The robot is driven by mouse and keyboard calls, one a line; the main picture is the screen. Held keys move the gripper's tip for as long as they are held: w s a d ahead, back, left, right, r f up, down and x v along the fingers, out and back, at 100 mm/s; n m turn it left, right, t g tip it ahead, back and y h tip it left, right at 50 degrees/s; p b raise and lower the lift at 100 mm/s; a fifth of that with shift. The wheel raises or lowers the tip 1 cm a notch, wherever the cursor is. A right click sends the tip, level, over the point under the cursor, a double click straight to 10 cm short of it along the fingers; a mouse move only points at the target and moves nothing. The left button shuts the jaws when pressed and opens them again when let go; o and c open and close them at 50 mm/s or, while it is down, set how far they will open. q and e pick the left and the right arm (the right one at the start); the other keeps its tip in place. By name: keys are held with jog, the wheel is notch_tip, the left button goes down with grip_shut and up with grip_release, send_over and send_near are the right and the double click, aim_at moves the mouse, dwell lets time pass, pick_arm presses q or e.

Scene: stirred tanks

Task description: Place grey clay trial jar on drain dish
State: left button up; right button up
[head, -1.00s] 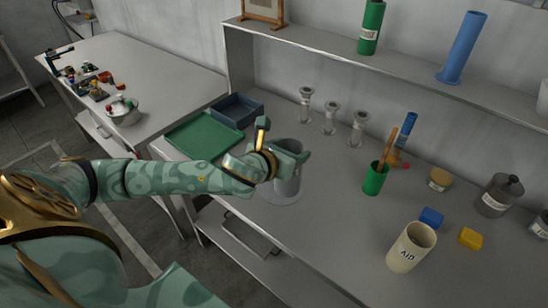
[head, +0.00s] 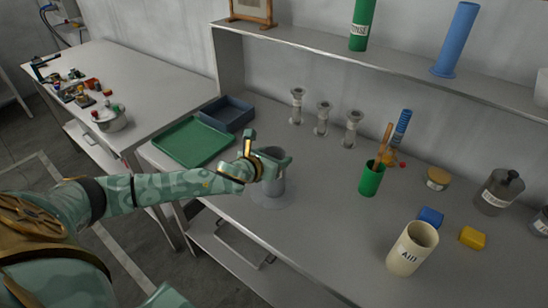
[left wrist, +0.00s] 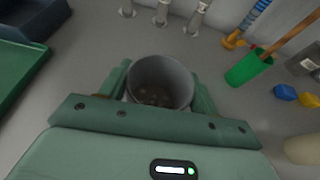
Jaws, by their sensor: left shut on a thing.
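The grey clay trial jar (head: 273,182) stands upright at the front left of the bench in the head view. My left gripper (head: 272,160) is shut on it, with one finger on each side near the rim. In the left wrist view the jar (left wrist: 161,82) is seen from above, open, with dark brown bits at its bottom. A pale grey round dish (head: 266,204), apparently the drain dish, lies under the jar. Whether the jar's base touches the dish or hangs just above it I cannot tell. My right gripper is not in view.
A green tray (head: 194,142) and a dark blue bin (head: 228,113) lie behind to the left. A green cup (head: 370,180) with tools and a cream jar (head: 411,248) stand to the right. Several glass stands (head: 322,118) line the back. Bench between the jar and green cup is clear.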

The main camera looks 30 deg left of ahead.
pick_arm(q)
jog(key=o, duration=0.9)
jog(key=shift+f, duration=0.15)
jog(key=o, duration=0.4)
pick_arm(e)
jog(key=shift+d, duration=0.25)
pick_arm(q)
jog(key=shift+s+r, duration=0.1)
jog(key=shift+r, duration=0.15)
jog(key=p+v, duration=0.2)
jog(key=v, duration=1)
jog(key=shift+f, duration=0.1)
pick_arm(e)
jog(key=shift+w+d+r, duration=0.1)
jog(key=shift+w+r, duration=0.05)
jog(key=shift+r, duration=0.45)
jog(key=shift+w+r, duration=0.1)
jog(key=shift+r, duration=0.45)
